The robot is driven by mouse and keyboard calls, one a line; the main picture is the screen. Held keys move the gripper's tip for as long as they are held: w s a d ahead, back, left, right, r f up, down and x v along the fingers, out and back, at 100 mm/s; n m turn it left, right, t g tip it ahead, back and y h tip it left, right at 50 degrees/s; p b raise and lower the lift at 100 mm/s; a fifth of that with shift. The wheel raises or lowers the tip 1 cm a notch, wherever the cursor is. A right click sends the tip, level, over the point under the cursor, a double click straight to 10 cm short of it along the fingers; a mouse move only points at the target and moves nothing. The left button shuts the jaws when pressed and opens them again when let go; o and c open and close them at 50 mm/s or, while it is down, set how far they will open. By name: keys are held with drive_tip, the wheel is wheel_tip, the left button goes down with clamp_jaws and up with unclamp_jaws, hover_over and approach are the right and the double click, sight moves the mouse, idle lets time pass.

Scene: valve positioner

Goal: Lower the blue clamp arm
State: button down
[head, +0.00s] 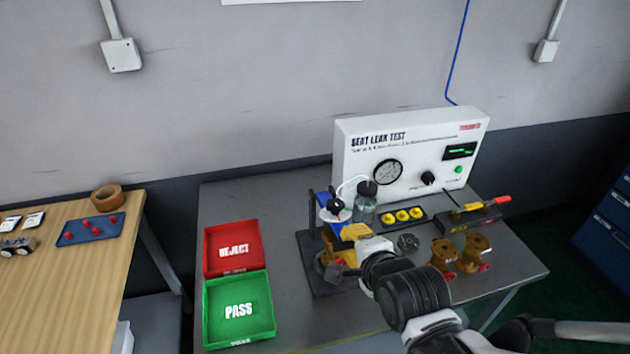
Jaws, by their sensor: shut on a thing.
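The blue clamp arm (324,199) shows at the top of a dark clamp stand on the grey bench, raised above a white round part. A second blue part shows just below it. My gripper (331,265) is low at the front of the stand, below the blue clamp arm and apart from it. It appears shut on a brass valve (329,243) at the stand. The fingertips and the exact contact are small and partly hidden by my wrist. A yellow part is beside the valve, close to my wrist.
The dark base plate (310,280) is left of my gripper. A jar (365,203) and the leak test box (410,150) stand behind. Two brass valves (459,255) stand right of my wrist. Red reject (231,222) and green pass (210,310) trays lie left.

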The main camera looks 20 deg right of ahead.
wheel_tip(320, 180, down, 6)
drive_tip(key=s+b, duration=0.1)
drive_tip(key=b, duration=0.3)
drive_tip(key=shift+b, duration=0.3)
drive_tip(key=c, duration=1.4)
unclamp_jaws()
drive_tip(key=shift+s, duration=0.1)
drive_tip(key=shift+r, duration=0.1)
drive_tip(key=shift+r, duration=4.95)
